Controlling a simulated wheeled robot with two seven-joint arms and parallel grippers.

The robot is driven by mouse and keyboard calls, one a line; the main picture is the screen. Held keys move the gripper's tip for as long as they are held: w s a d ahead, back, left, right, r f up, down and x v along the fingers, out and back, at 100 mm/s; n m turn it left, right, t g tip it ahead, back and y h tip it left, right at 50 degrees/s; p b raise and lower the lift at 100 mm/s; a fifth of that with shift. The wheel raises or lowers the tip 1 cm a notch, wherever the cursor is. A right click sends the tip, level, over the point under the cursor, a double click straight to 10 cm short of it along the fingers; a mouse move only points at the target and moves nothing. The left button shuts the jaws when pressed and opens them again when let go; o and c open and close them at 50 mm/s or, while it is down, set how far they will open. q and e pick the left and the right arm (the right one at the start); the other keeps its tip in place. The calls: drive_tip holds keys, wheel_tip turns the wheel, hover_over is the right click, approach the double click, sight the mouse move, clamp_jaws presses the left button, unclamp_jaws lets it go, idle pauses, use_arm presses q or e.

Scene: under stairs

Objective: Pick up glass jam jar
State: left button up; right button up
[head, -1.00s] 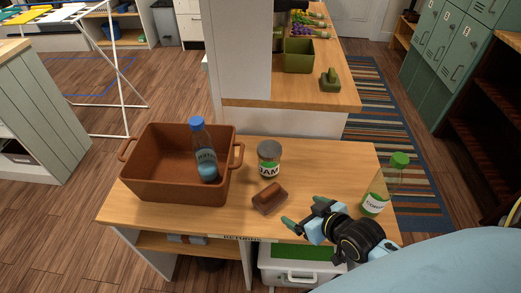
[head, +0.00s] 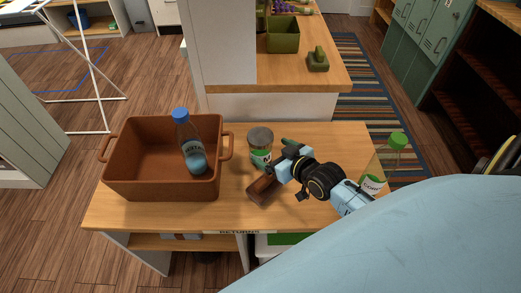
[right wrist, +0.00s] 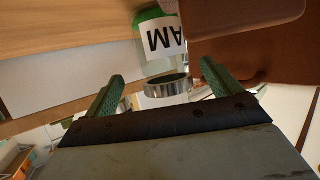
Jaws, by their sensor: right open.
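The glass jam jar (head: 260,155) stands upright on the wooden table (head: 130,213), with a grey metal lid and a green and white label. In the right wrist view the jar (right wrist: 160,48) appears upside down, its lid towards me, roughly between the green fingers. My right gripper (head: 279,157) is open just right of the jar in the head view. In the right wrist view the gripper (right wrist: 162,88) holds nothing. I cannot tell whether a finger touches the jar. My left gripper is not in view.
A brown crate (head: 117,180) with a blue-capped bottle (head: 192,150) inside stands left of the jar. A brown block-like object (head: 260,189) lies in front of the jar, close to my gripper.

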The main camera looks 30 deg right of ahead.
sight(267, 149)
drive_tip(key=b+x, duration=0.1)
drive_tip(key=x, duration=0.3)
drive_tip(key=shift+w+a+f, duration=0.15)
drive_tip(key=shift+w+a, duration=0.05)
drive_tip(key=shift+w, duration=0.1)
drive_tip(key=c, duration=1.2)
drive_tip(key=shift+c, duration=0.5)
drive_tip(key=shift+r, duration=0.25)
